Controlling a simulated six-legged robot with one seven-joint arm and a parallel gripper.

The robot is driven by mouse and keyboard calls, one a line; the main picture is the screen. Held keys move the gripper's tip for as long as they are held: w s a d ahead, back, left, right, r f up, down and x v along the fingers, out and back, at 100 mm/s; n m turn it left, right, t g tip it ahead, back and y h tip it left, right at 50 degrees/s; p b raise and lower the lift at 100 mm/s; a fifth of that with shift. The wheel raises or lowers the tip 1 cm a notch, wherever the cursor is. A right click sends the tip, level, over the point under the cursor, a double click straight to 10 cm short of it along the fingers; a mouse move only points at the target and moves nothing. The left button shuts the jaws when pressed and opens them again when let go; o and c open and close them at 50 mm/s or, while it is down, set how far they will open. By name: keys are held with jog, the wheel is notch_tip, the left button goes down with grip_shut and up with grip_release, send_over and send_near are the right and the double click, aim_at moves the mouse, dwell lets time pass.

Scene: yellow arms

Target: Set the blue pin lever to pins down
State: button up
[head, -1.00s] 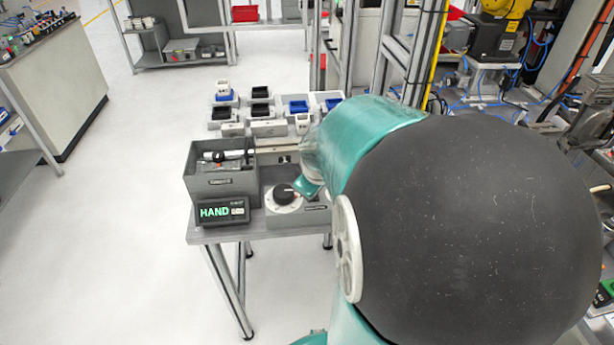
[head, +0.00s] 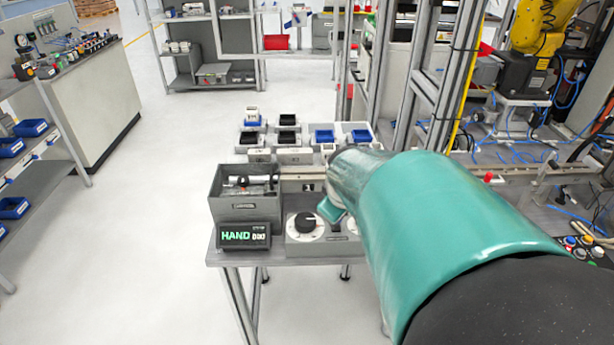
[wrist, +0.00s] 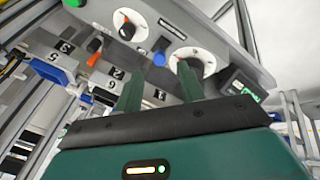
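In the wrist view a small blue lever (wrist: 160,54) stands on the grey control panel (wrist: 205,32), between two white round dials. It looks upright in the picture; I cannot read which setting it is at. My gripper (wrist: 158,68) is open, its two dark green fingers apart, with the blue lever between and just beyond the tips. No contact is clear. An orange lever (wrist: 95,46) stands to the left.
A lit display reading HAND (head: 246,236) and a grey bin (head: 246,206) stand left of the panel. Trays with black and blue inserts (head: 324,137) are behind. An aluminium frame (head: 420,80) rises at the back right. Open floor lies left of the table.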

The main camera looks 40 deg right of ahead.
jog(key=v, duration=0.9)
jog(key=shift+r, duration=0.1)
jog(key=s+a+f+m+t+y, duration=0.1)
jog(key=s+a+m+y, duration=0.1)
jog(key=a, duration=1.8)
jog(key=shift+s+a+y, duration=0.3)
jog(key=shift+s+y, duration=0.1)
jog(key=shift+y, duration=0.3)
